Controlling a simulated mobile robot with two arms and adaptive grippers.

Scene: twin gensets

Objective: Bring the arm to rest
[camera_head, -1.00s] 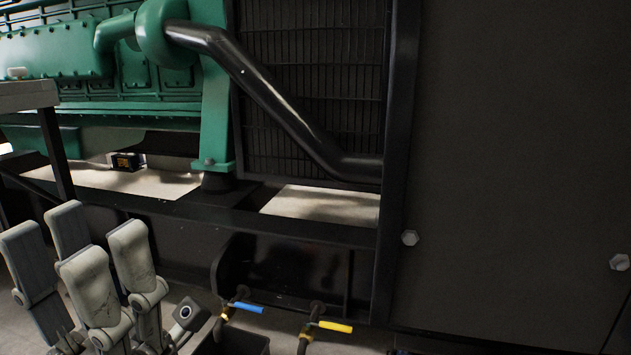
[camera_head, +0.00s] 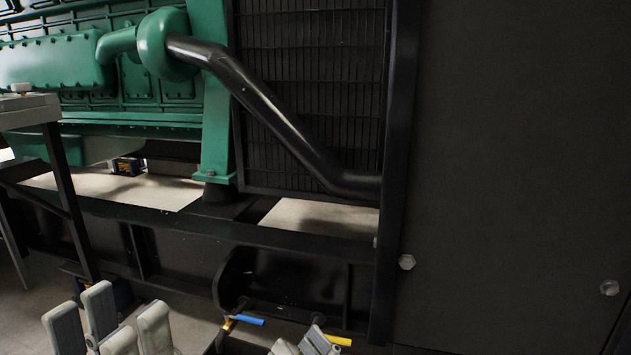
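My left gripper (camera_head: 108,322) shows at the bottom left edge. Its pale grey finger pads point up, with gaps between them and nothing held. Its lower part is cut off by the frame. Light grey pieces (camera_head: 308,343) at the bottom middle look like fingertips of my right gripper, mostly below the frame. They stand close to the yellow valve handle (camera_head: 338,340), and I cannot tell whether they touch it. The blue valve handle (camera_head: 248,320) is to their left.
The black genset frame rail (camera_head: 150,212) crosses the view below the green engine (camera_head: 50,62). A black pipe (camera_head: 270,112) slopes past the radiator grille (camera_head: 315,60). A large dark panel (camera_head: 510,170) fills the right. A grey ledge (camera_head: 28,112) juts in at left.

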